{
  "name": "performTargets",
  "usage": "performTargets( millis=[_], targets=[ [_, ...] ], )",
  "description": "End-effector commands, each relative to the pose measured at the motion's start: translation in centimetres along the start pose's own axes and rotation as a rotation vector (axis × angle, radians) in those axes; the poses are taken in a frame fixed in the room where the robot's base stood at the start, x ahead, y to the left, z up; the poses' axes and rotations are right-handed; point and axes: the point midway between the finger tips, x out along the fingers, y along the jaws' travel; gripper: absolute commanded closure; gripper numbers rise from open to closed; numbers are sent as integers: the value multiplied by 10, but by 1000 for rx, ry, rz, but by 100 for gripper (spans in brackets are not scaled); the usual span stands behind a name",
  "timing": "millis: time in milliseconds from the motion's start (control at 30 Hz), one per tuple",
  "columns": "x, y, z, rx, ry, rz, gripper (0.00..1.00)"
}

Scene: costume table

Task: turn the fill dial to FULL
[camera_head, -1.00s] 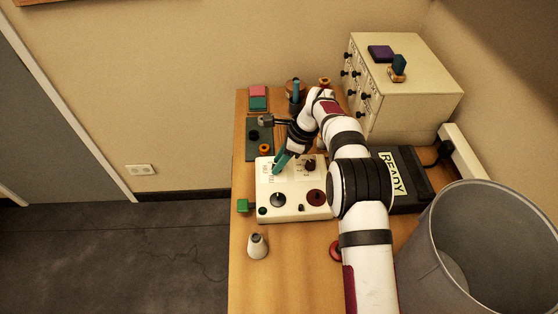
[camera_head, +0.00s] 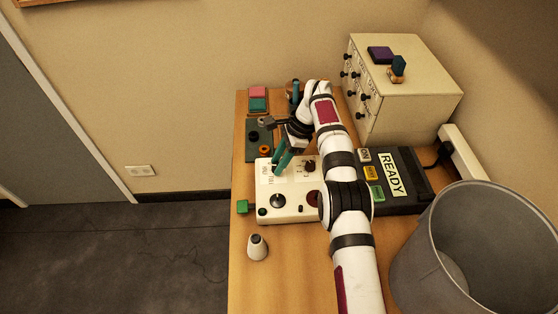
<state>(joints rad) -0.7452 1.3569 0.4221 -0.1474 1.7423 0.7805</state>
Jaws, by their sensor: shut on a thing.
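A white control box (camera_head: 292,213) sits on the wooden table, with small printed labels on its top that are too small to read for certain. My gripper (camera_head: 280,169), with teal fingers, points down at the box's upper left part, beside the printing. It is shut on a knob there, which fits the fill dial. The fingers hide this dial, so I cannot see where it points. A dark brown dial (camera_head: 309,166) stands just right of my gripper, apart from it. A black round knob (camera_head: 277,201) is at the box's lower left.
My arm crosses the box's right side and partly covers a dark red round knob (camera_head: 313,198). A black device marked READY (camera_head: 405,200) is at the right. A grey bin (camera_head: 420,255) stands front right.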

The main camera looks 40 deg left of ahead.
Motion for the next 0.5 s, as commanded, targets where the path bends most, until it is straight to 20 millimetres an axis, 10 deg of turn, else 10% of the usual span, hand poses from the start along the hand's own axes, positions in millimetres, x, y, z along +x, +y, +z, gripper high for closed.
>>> performTargets(
  millis=[167,200,333,500],
  targets=[
    [2,1,-1,3,0,5,100],
    [2,1,-1,3,1,5,57],
    [1,1,-1,3,0,4,34],
    [1,1,0,3,0,2,34]
  ],
)
